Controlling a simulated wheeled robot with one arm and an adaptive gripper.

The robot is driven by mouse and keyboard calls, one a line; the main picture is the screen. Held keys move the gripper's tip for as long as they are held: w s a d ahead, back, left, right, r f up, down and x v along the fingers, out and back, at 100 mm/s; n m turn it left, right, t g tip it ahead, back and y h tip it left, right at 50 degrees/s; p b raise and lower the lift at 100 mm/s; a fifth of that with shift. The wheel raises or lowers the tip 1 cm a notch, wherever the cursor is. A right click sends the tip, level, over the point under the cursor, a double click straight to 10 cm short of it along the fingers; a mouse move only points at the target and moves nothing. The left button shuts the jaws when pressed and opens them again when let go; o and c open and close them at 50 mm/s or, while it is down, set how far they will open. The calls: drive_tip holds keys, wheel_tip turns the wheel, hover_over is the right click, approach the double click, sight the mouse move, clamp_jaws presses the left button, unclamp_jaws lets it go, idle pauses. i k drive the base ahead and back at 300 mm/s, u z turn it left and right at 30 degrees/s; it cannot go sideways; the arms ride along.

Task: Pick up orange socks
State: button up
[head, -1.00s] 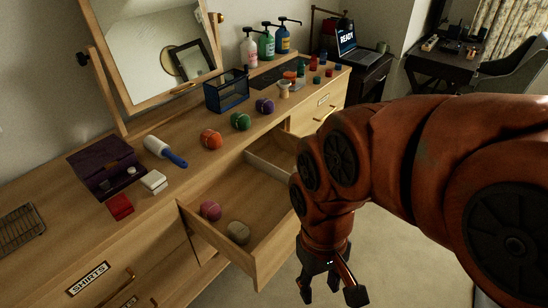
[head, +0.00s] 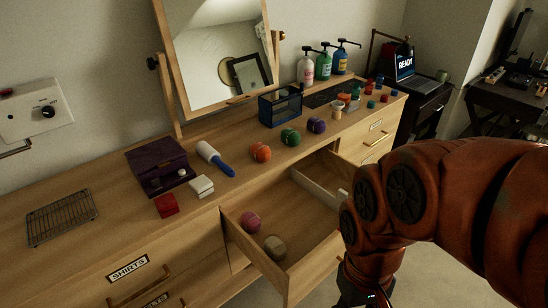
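The orange socks (head: 260,152) are a rolled ball on the dresser top. They sit left of the green ball (head: 290,137) and the purple ball (head: 316,125), in a row in front of the mirror. My gripper (head: 364,300) is at the bottom edge of the head view, right of the open drawer and lower than the dresser top. It is far from the orange socks. Its fingers are mostly cut off by the frame, so I cannot tell whether it is open.
An open drawer (head: 302,222) juts out, holding a pink ball (head: 251,222) and a beige ball (head: 275,247). A lint roller (head: 215,158), purple box (head: 158,169) and dark blue mesh bin (head: 281,106) stand near the orange socks. Pump bottles (head: 323,63) stand farther back.

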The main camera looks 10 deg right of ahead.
sight(259, 152)
drive_tip(key=z, duration=1.15)
drive_tip(key=i, duration=0.5)
drive_tip(key=u, duration=2.8)
